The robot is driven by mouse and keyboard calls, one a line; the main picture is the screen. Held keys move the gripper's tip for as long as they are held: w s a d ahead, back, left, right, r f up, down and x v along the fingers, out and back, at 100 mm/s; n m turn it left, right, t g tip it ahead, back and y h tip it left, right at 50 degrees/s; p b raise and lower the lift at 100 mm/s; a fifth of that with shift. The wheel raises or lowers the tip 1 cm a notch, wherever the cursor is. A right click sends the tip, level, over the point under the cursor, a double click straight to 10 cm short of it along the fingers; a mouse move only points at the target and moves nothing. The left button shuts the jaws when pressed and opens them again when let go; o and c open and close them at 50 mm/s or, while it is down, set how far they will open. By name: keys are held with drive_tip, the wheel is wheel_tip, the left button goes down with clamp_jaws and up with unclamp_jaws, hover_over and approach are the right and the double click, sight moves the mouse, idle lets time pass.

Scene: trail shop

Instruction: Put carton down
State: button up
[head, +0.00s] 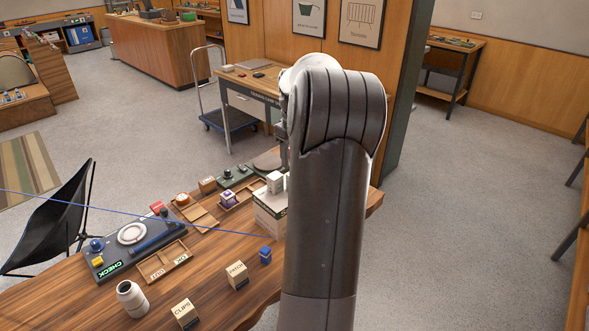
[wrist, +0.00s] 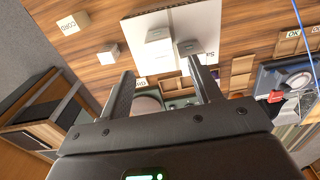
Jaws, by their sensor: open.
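A large white printed carton (head: 270,217) stands on the wooden table, partly hidden behind my arm in the head view. Its pale top (wrist: 200,22) fills the upper middle of the wrist view. A small white box (head: 275,182) sits on this top; it also shows in the wrist view (wrist: 158,50), beside a small grey box (wrist: 188,47). My gripper (wrist: 158,68) is open, its two fingers apart with nothing between them. The fingertips appear near the small boxes; the exact gap cannot be told. My arm hides the gripper in the head view.
Labelled blocks read CLIPS (head: 185,313) and PATCH (head: 237,275). A blue item (head: 265,255), a white jar (head: 131,299), a divided wooden tray (head: 164,262) and a dark CHECK board (head: 130,240) share the table (head: 80,300). A thin blue line crosses above it.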

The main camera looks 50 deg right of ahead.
drive_tip(key=s+a+r+t+h, duration=0.1)
drive_tip(key=a+r, duration=0.4)
drive_tip(key=a, duration=0.7)
drive_tip(key=s+a+r+t+h, duration=0.1)
drive_tip(key=a+r, duration=0.4)
drive_tip(key=a, duration=0.8)
drive_tip(key=s+a+f+t+y, duration=0.2)
drive_tip(key=s+a+f+t, duration=0.1)
drive_tip(key=s+a, duration=1.2)
drive_tip(key=shift+s+a+f+t, duration=0.3)
drive_tip(key=shift+s+a+f, duration=0.05)
drive_tip(key=shift+a+f, duration=0.3)
